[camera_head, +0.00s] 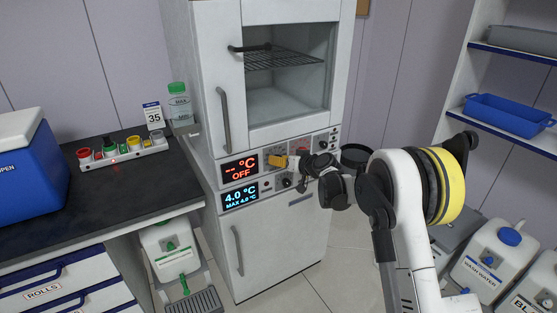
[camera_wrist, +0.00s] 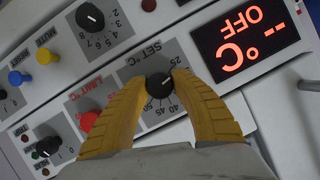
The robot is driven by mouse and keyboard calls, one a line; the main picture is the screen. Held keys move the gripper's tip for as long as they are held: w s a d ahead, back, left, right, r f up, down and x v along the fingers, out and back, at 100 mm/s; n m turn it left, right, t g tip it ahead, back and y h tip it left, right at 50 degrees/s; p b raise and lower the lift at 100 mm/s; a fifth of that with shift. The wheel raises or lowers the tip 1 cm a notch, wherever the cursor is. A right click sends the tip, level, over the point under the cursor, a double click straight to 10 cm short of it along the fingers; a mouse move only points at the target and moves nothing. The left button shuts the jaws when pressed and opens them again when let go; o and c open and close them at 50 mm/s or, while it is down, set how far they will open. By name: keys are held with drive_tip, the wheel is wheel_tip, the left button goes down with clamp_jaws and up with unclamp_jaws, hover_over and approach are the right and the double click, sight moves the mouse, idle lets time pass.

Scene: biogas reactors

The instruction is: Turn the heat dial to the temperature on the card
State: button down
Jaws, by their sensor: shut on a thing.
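The heat dial (camera_wrist: 159,85) is a small black knob in a grey scale marked SET °C in the wrist view. The yellow fingers of my gripper (camera_wrist: 159,92) are closed around it, one on each side. I cannot tell which number its white pointer line marks. Part of the scale is hidden by the fingers. The card (camera_head: 154,115) reads 35 and stands at the back of the bench. The red display (camera_head: 240,168) shows "-- °C" and OFF, and it also shows upside down in the wrist view (camera_wrist: 246,38). In the head view my gripper (camera_head: 277,161) is at the panel.
A red LIMIT °C knob (camera_wrist: 88,121) is beside one finger, and another black dial (camera_wrist: 90,16) is above. A blue display (camera_head: 240,196) reads 4.0 °C. White jugs (camera_head: 495,255) stand at right.

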drive_tip(key=m+y, duration=0.2)
drive_tip(key=m, duration=0.1)
drive_tip(key=shift+f+g, duration=0.1)
drive_tip(key=shift+g, duration=0.3)
drive_tip(key=shift+m+y, duration=0.7)
drive_tip(key=shift+m, duration=0.6)
drive_tip(key=c, duration=1)
unclamp_jaws()
drive_tip(key=shift+a, duration=0.1)
drive_tip(key=shift+c, duration=0.2)
drive_tip(key=v, duration=1.2)
